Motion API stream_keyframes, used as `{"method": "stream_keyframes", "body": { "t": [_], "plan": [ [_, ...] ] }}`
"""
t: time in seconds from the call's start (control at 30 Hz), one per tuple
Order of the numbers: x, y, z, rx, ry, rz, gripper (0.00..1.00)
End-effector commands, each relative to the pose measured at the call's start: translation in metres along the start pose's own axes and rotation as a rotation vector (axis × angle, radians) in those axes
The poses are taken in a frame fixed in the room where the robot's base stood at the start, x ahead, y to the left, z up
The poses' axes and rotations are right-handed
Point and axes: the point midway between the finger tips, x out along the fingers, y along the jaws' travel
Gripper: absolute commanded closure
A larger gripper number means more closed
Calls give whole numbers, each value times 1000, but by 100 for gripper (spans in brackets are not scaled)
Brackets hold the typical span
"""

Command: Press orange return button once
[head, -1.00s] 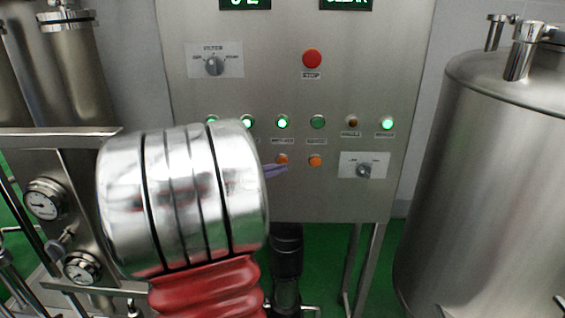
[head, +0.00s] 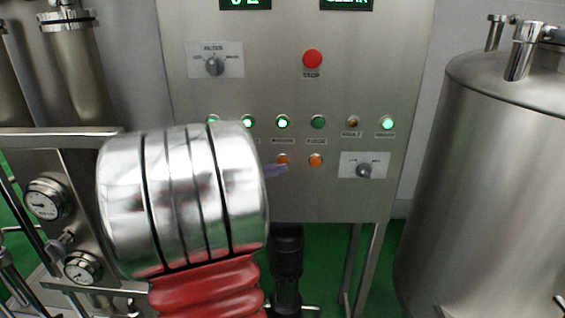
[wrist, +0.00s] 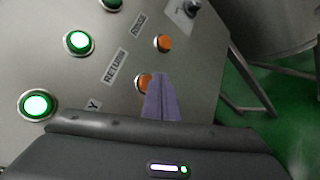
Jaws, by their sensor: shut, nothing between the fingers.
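The orange return button (wrist: 143,82) is on the grey control panel, beside a label reading RETURN in the wrist view. It also shows in the head view (head: 282,159) as the left one of two orange buttons. My gripper (wrist: 161,78) is shut and empty, with its purple fingers together. The fingertips overlap the right part of the return button in the wrist view. In the head view the tips (head: 284,168) are just below it. I cannot tell whether they touch it. Most of my gripper is hidden behind my own arm in the head view.
A second orange button (head: 315,160) is close on the right. Above are a row of green lights (head: 283,122) and a red stop button (head: 312,59). A knob (head: 364,170) is at lower right. Steel tanks (head: 490,180) and gauges (head: 46,199) flank the panel.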

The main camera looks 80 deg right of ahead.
Motion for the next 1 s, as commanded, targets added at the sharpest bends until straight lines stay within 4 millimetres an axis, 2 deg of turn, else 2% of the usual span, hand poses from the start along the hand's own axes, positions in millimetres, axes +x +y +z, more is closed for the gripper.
{"method": "stream_keyframes", "body": {
  "t": [1.0],
  "plan": [
    [7, 4, -3, 0, 0, 0, 100]
  ]
}}
